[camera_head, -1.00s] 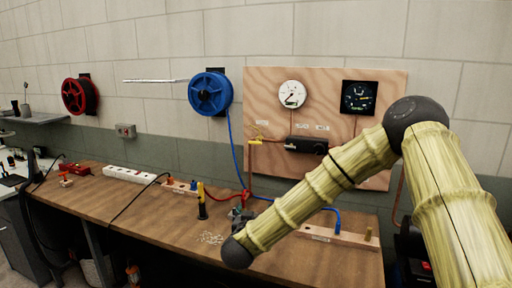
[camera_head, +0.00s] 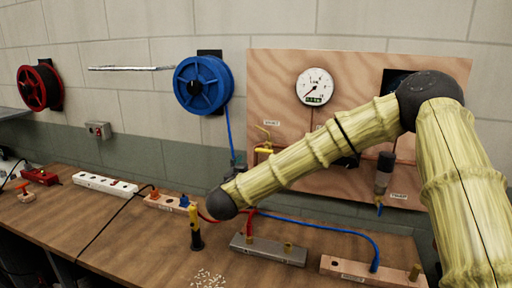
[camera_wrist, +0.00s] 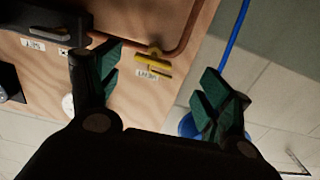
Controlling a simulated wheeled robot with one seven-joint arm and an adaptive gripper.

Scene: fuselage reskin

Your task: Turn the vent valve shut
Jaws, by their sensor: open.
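The vent valve has a yellow handle (camera_head: 264,148) and sits on copper pipe at the left of the plywood panel, beside a small label (camera_head: 271,123). In the wrist view the yellow handle (camera_wrist: 152,54) lies crosswise near the top middle, with its label next to it. My gripper (camera_wrist: 164,72) is open and empty, its green-padded fingers far apart. The handle appears in the gap between the fingers, closer to the left finger, and looks beyond the fingertips. No contact shows. In the head view my arm hides most of the gripper.
The plywood panel (camera_head: 278,75) also carries a white gauge (camera_head: 314,87) and a trap (camera_head: 383,173). A blue hose reel (camera_head: 203,85) hangs left of it, its hose running down beside the valve. The bench (camera_head: 130,225) below holds several fittings blocks and a yellow-black tool (camera_head: 195,228).

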